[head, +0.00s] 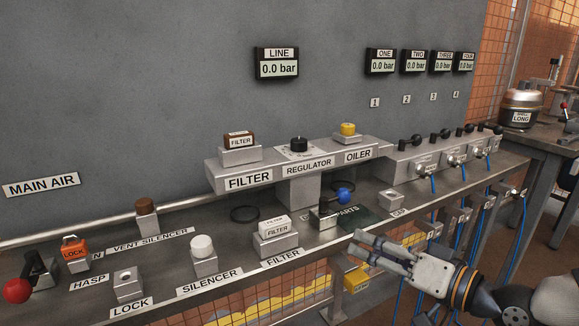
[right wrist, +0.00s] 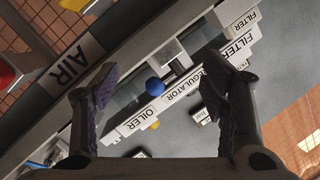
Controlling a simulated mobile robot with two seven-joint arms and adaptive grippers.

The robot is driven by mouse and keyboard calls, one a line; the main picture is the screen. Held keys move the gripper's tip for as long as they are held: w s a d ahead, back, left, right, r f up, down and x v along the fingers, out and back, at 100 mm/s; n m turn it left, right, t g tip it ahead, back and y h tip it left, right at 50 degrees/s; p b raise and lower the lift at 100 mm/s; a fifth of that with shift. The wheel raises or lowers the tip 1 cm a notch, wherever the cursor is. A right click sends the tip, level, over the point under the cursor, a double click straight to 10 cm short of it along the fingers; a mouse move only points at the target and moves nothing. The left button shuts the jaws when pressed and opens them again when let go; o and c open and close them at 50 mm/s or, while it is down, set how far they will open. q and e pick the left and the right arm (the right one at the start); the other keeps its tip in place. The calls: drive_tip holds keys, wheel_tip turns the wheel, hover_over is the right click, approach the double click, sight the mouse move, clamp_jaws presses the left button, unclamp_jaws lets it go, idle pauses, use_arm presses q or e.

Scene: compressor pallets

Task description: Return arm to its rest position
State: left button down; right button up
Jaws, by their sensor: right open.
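My right gripper (head: 372,252) is open and empty in the head view, in front of the bench's front edge at the lower right. In the right wrist view its two fingers (right wrist: 163,105) stand wide apart with nothing between them. A blue ball knob (head: 343,195) on a small block by the PARTS mat lies beyond the gripper; it also shows in the right wrist view (right wrist: 155,87). My left gripper is not in view.
The bench (head: 340,235) carries a white filter block (head: 274,228), a white silencer cap (head: 203,247), an orange lock (head: 75,247) and a red knob (head: 17,290). The regulator shelf (head: 307,169) stands behind. Blue hoses (head: 483,245) hang at right. A yellow item (head: 357,278) is below.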

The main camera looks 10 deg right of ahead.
drive_tip(key=s+a+f+g+h+p, duration=0.15)
drive_tip(key=s+a+f+g, duration=0.25)
drive_tip(key=s+f, duration=0.45)
drive_tip(key=s+a+f+g+h+p, duration=0.15)
drive_tip(key=s+a+f+g, duration=0.25)
drive_tip(key=s+f, duration=0.4)
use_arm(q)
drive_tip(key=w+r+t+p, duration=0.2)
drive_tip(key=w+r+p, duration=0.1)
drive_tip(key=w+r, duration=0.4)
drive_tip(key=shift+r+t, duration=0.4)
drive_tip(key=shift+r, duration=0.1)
use_arm(e)
drive_tip(key=s+d+f+g+h, duration=0.1)
drive_tip(key=s+d+g+h, duration=0.2)
drive_tip(key=s, duration=1.1)
drive_tip(key=s+d+f+g+h, duration=0.2)
drive_tip(key=s+d+g, duration=0.3)
drive_tip(key=s, duration=1)
drive_tip(key=shift+s+d+n+h, duration=0.25)
drive_tip(key=shift+n+h, duration=0.05)
drive_tip(key=shift+h, duration=0.2)
